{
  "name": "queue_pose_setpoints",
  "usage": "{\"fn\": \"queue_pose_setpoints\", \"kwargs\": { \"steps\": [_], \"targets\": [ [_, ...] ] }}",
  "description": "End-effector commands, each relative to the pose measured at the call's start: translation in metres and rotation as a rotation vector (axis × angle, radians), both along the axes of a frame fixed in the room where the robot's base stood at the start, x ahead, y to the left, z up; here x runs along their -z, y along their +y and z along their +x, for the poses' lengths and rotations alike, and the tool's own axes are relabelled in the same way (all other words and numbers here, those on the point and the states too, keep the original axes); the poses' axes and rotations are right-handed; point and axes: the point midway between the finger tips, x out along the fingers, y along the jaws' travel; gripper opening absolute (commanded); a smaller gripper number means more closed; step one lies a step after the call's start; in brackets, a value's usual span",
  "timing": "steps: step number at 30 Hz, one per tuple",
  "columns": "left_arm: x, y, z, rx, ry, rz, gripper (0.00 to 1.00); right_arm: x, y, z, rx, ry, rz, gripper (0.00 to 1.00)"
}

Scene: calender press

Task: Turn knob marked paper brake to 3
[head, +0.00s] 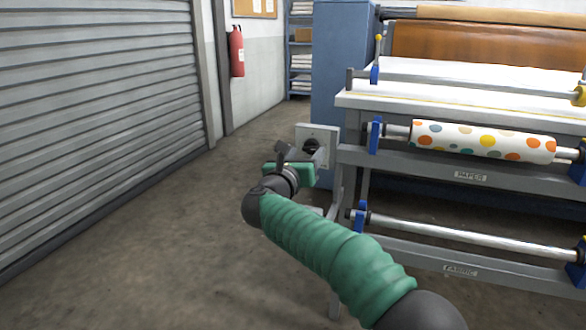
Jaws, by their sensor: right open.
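A grey control box (328,134) with a black knob (312,146) is fixed at the left end of the press frame. Its marking and the knob's setting are too small or covered to read. My right gripper (297,153) is in front of the box, with its dark fingers close to the knob. It is open. I cannot tell whether a finger touches the knob. The gripper's green body covers the box's lower part. My left gripper is out of view.
The press holds a dotted paper roll (482,141) above a bare metal bar (470,236). A blue cabinet (342,65) stands behind the box. A grey roller shutter (95,100) is at left, and a fire extinguisher (236,52) hangs beyond. The floor at left is clear.

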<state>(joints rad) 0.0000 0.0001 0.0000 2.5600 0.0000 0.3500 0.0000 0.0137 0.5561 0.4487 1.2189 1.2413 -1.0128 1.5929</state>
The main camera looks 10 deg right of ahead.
Motion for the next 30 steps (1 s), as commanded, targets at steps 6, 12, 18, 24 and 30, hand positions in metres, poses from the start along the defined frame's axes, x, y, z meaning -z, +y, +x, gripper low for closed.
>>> {"fn": "queue_pose_setpoints", "kwargs": {
  "steps": [6, 12, 18, 24, 30],
  "targets": [
    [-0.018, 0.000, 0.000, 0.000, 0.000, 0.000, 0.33, -0.005, 0.037, -0.052, -0.005, 0.001, -0.003, 0.59],
    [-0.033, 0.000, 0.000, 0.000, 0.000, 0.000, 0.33, -0.003, 0.067, -0.097, -0.005, 0.002, -0.003, 0.59],
    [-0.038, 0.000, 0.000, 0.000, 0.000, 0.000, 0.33, 0.000, 0.082, -0.119, -0.002, 0.002, 0.000, 0.59],
    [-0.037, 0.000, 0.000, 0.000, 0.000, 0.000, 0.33, 0.002, 0.083, -0.122, -0.001, 0.002, 0.000, 0.59],
    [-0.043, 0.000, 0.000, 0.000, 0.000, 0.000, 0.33, -0.002, 0.086, -0.116, -0.051, 0.043, -0.090, 0.59]
  ]
}}
